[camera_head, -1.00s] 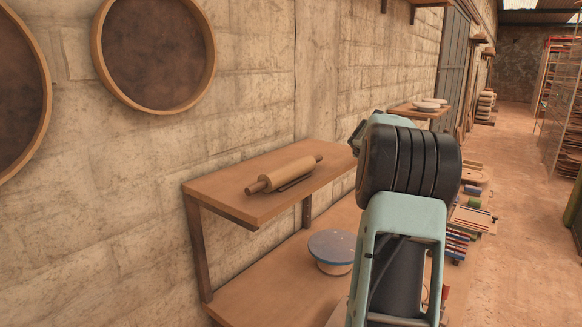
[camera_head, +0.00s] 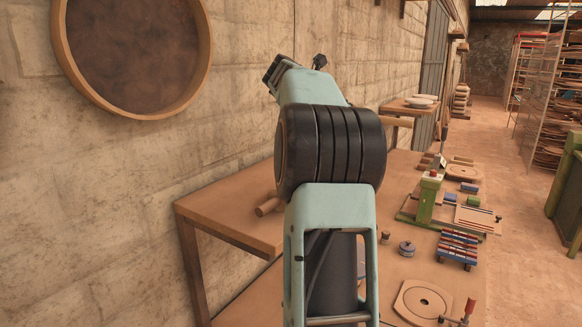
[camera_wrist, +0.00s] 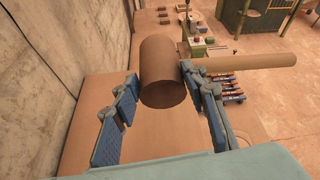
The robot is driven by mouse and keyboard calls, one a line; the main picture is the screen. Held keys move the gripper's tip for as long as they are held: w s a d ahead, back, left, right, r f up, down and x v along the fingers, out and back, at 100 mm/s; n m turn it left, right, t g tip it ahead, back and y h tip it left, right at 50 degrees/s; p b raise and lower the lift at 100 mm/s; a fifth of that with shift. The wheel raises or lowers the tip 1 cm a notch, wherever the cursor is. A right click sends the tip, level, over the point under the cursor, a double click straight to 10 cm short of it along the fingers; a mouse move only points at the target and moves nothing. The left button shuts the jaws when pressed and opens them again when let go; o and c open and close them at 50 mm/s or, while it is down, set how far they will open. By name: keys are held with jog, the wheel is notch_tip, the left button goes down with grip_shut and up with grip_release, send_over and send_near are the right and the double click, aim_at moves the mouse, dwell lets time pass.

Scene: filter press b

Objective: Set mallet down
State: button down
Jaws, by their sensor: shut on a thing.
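The mallet shows in the wrist view, with a thick brown cylindrical head (camera_wrist: 167,62) and a long, lighter handle (camera_wrist: 255,62) reaching right. My gripper (camera_wrist: 160,84) has its blue-padded fingers on either side of the head and is shut on it. The head's round end faces the wrist camera. The mallet is held above a brown wooden surface (camera_wrist: 97,115); the exact height is unclear. In the head view my arm hides my gripper and most of the mallet; a short brown cylinder (camera_head: 398,122) beyond the arm may be its handle.
The stone wall stands close at left.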

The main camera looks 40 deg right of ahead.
jog(key=w+f+p, duration=0.1)
jog(key=w+f, duration=0.1)
jog(key=w, duration=0.2)
jog(key=w+a+f, duration=0.1)
jog(key=w+f, duration=0.2)
jog(key=w, duration=0.1)
jog(key=w+a+f+p, duration=0.1)
jog(key=w+f, duration=0.2)
jog(key=w, duration=0.1)
jog(key=shift+w+a+f+p, duration=0.15)
jog(key=shift+w+f+p, duration=0.05)
jog(key=shift+w+p, duration=0.1)
jog(key=shift+w+a+f, duration=0.1)
jog(key=shift+w+f, duration=0.2)
jog(key=shift+f, duration=0.2)
jog(key=shift+w+f, duration=0.1)
jog(key=shift+f, duration=1.55)
jog(key=shift+f, duration=0.1)
jog(key=c, duration=1.2)
grip_release()
